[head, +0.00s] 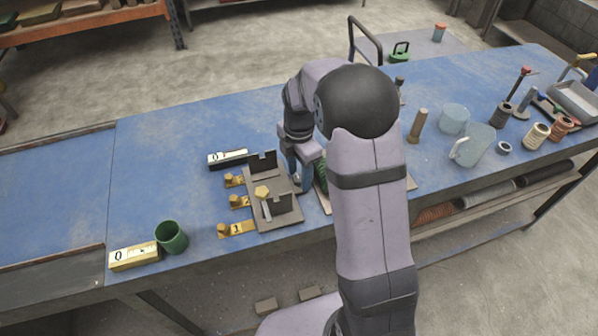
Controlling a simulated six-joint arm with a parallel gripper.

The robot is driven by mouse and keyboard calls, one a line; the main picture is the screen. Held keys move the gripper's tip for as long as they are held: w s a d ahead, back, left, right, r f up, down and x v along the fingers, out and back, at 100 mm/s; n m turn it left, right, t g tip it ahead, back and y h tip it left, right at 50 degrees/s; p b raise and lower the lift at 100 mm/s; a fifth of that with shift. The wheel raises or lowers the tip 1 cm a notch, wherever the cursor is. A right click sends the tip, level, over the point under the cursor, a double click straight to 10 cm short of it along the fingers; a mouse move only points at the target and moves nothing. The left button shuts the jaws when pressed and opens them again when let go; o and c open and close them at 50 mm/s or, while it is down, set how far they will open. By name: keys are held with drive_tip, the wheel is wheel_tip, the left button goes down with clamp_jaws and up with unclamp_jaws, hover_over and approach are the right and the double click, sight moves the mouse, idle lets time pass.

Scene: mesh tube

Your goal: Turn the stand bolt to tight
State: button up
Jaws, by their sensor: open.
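A grey stand (285,188) with two upright plates sits near the front edge of the blue bench, left of my arm. A yellow bolt head (262,192) shows on it, with a pale strip just below. Its tightness cannot be read at this size. Several yellow tabs with knobs (238,202) line the stand's left side; the front tab carries a "1". My gripper (298,182) is open, pointing down just right of the stand. Its fingertips are partly hidden, and I cannot tell whether they touch anything. It appears apart from the yellow bolt.
A green cup (171,237) and a yellow block marked 0 (134,257) stand at front left. A black-and-white block marked 0 (228,158) lies behind the stand. A green coil (320,176) is partly hidden by my arm. The bench's left is mostly clear; its right is crowded.

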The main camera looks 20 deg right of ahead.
drive_tip(key=c, duration=1)
drive_tip(key=shift+c, duration=0.2)
